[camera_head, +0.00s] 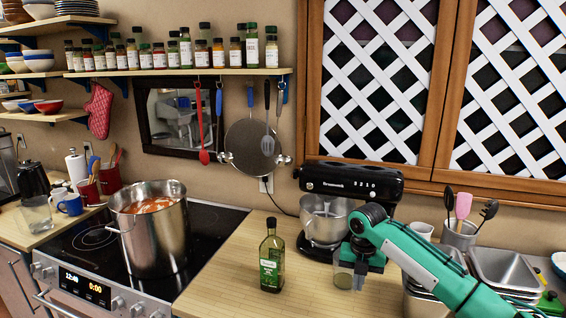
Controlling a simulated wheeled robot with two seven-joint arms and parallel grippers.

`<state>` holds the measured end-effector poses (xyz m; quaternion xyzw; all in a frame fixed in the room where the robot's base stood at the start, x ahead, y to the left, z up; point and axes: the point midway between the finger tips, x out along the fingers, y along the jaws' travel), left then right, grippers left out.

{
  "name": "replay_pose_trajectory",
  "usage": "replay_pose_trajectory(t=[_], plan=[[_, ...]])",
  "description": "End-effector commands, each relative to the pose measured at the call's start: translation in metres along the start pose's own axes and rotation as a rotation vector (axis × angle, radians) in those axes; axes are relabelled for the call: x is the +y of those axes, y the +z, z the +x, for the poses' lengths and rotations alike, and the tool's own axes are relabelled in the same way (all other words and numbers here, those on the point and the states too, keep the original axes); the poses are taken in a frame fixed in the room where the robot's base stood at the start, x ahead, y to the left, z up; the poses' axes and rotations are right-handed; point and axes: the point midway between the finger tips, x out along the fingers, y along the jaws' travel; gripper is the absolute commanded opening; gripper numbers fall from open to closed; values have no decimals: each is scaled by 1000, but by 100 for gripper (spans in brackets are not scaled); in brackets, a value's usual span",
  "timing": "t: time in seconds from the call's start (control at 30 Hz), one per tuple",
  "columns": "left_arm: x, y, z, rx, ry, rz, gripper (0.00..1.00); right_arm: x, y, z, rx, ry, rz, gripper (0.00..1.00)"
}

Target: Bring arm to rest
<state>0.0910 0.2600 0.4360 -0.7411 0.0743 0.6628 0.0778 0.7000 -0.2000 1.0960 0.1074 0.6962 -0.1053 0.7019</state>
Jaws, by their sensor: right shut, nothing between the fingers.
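My right arm is green and comes in from the lower right in the head view. My right gripper (359,277) points down over the wooden counter, in front of the stand mixer. It is shut with nothing held. A small clear glass jar (343,275) stands right beside the fingers; I cannot tell whether they touch it. My left gripper is not in view.
A green bottle (271,262) stands on the counter left of the gripper. The black stand mixer (350,183) with its steel bowl (322,215) is behind. A large pot (150,235) sits on the stove (205,235). Metal containers (498,268) and a utensil holder (459,236) crowd the right.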

Motion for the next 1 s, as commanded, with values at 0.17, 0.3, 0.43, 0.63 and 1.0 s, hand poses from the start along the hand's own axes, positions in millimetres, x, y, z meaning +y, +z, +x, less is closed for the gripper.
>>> replay_pose_trajectory(t=[0.17, 0.3, 0.43, 0.63, 1.0], plan=[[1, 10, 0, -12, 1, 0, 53, 9, -17, 21, 5, 13, 44, 0], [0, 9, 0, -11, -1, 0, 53, 16, -32, 37, 7, 26, 92, 0], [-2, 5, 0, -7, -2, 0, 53, 23, -48, 54, 10, 43, 151, 0], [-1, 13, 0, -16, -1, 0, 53, 36, -88, 88, 23, 87, 292, 0], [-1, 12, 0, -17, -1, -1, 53, 44, -191, 147, 78, 221, 791, 0]])
